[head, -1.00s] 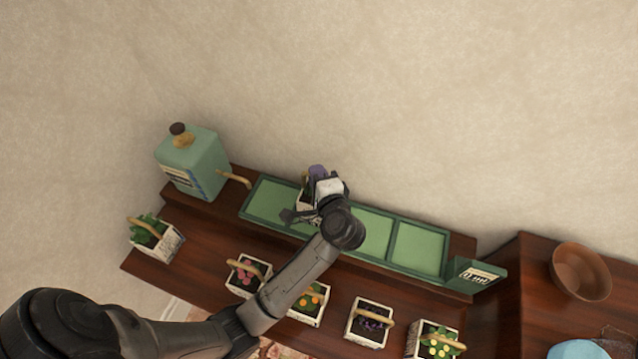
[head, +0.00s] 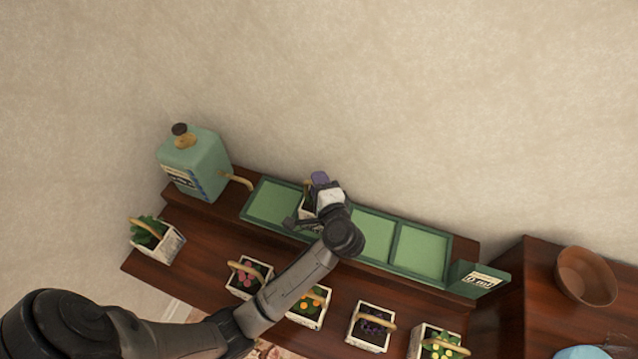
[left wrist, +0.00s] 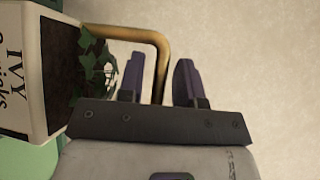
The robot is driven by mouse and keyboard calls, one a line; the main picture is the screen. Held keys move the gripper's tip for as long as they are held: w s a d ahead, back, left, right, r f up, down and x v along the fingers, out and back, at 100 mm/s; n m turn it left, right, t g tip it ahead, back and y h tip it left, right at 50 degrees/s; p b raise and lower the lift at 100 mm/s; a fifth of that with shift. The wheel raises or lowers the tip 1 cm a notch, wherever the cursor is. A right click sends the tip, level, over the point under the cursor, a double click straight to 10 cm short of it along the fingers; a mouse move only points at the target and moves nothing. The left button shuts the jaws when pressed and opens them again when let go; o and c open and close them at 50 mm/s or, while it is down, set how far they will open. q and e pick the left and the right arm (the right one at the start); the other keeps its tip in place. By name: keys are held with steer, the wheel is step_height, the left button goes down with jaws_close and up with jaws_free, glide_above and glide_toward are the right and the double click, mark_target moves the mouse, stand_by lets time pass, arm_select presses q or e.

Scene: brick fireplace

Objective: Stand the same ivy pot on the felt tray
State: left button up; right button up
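The ivy pot (head: 308,208), white with a tan handle, is at the second compartment from the left of the green felt tray (head: 372,238), partly hidden by my left gripper (head: 319,181). In the left wrist view the pot (left wrist: 25,75) shows its IVY label, dark soil and leaves. The handle (left wrist: 164,50) passes between the two purple fingers of my left gripper (left wrist: 160,78). The fingers stand apart with a gap wider than the handle, so the gripper looks open around it. The pot's contact with the tray floor is hidden. My right gripper is out of view.
A green jug (head: 195,163) stands left of the tray, a small green display (head: 480,280) at its right end. Several handled pots line the lower step, including a leafy one (head: 155,240) and a pink-flowered one (head: 248,277). A brown bowl (head: 585,276) stands far right.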

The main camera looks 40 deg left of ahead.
arm_select(q)
steer(key=shift+o, duration=0.4)
steer(key=shift+d+r, duration=0.15)
steer(key=shift+r, duration=0.05)
steer(key=v, duration=0.7)
steer(key=shift+s, duration=0.15)
